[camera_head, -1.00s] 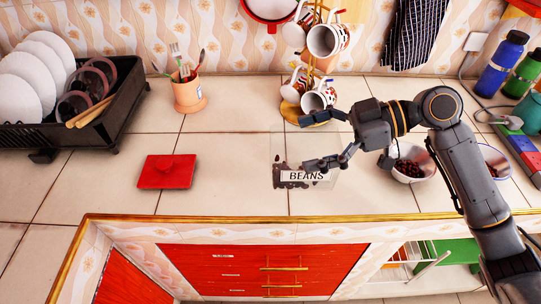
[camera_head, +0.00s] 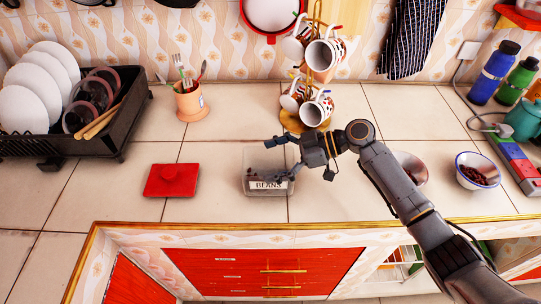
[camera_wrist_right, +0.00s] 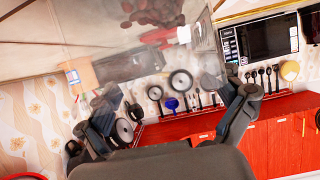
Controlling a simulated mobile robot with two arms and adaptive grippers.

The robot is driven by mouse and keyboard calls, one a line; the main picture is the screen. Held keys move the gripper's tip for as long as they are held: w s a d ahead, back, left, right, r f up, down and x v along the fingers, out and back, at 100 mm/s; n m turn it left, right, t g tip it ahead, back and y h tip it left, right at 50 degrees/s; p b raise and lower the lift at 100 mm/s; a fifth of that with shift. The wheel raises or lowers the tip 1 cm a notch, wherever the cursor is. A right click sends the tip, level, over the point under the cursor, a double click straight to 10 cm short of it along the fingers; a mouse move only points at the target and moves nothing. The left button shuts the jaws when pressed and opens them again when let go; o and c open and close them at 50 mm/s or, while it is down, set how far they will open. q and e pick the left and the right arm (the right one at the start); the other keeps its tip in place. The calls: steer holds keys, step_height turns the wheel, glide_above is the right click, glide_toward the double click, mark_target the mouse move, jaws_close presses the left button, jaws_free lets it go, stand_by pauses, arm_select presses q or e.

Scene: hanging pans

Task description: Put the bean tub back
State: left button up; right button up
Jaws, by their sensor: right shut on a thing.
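The bean tub (camera_head: 268,170) is a clear square container with dark beans low inside and a white BEANS label on its front. It is upright over the counter left of my right arm; I cannot tell whether its base touches the counter. My right gripper (camera_head: 281,158) is shut on the tub at its right side. In the right wrist view the tub's clear wall and dark red beans (camera_wrist_right: 150,14) fill the top, beyond the two fingers. My left gripper is out of view.
A black dish rack (camera_head: 118,125) and a utensil cup (camera_head: 189,103) stand at left. A mug tree (camera_head: 291,122) stands behind the tub. Two bowls are at right, one (camera_head: 478,170) holding dark contents, the other (camera_head: 411,167) partly behind my arm. Counter around the lid is clear.

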steer(key=shift+f+b, duration=0.2)
steer(key=shift+b, duration=0.1)
steer(key=o, duration=1.5)
steer(key=shift+r, duration=0.1)
steer(key=shift+r+p, duration=0.2)
steer(key=shift+p, duration=0.15)
steer(key=b+v, duration=0.3)
steer(key=v, duration=0.9)
steer(key=shift+f, duration=0.1)
